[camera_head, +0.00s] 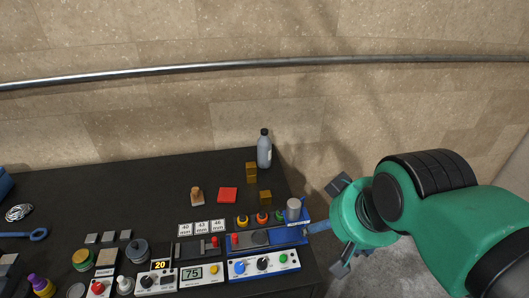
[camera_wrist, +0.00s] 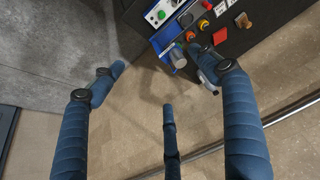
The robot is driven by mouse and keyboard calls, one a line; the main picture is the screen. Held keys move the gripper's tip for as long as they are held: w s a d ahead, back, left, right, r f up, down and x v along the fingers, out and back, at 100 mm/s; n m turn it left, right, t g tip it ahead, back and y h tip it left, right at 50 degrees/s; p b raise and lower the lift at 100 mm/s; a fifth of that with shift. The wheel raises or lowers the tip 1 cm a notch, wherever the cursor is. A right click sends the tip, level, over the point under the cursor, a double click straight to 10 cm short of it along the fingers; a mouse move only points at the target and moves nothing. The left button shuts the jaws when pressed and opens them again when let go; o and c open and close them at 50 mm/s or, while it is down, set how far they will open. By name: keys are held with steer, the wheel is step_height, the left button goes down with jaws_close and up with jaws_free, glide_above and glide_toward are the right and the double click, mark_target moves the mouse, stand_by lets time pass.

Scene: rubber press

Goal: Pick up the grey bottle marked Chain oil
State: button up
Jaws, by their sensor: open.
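The grey bottle (camera_head: 264,152) with a black cap stands upright at the back right corner of the dark table in the head view. Its label is too small to read. In the wrist view a pale grey shape by the table edge, partly hidden behind the right finger, appears to be the bottle (camera_wrist: 207,84). My gripper (camera_head: 336,227) is open and empty, to the right of the table's right edge and in front of the bottle. Its blue fingers are spread apart in the wrist view (camera_wrist: 158,78), touching nothing that I can see.
Two brown blocks (camera_head: 251,172) and a red pad (camera_head: 227,195) are near the bottle. A blue press with a grey cylinder (camera_head: 293,211) stands at the table's right edge, near my gripper. A wall with a metal rail (camera_head: 300,64) is behind. Floor right of the table is clear.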

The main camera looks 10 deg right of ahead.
steer(key=shift+r, duration=0.1)
steer(key=w+r+p, duration=0.2)
steer(key=w+r, duration=0.1)
steer(key=w, duration=0.5)
steer(key=w+r+p, duration=0.1)
steer(key=w+r, duration=0.2)
steer(key=w, duration=0.6)
steer(key=n+g+p, duration=0.1)
steer(key=p, duration=0.7)
glide_above(265, 139)
steer(key=s, duration=0.3)
step_height(265, 139, down, 22)
steer(key=shift+s+d, duration=0.15)
steer(key=shift+d, duration=0.1)
steer(key=shift+x, duration=4.3)
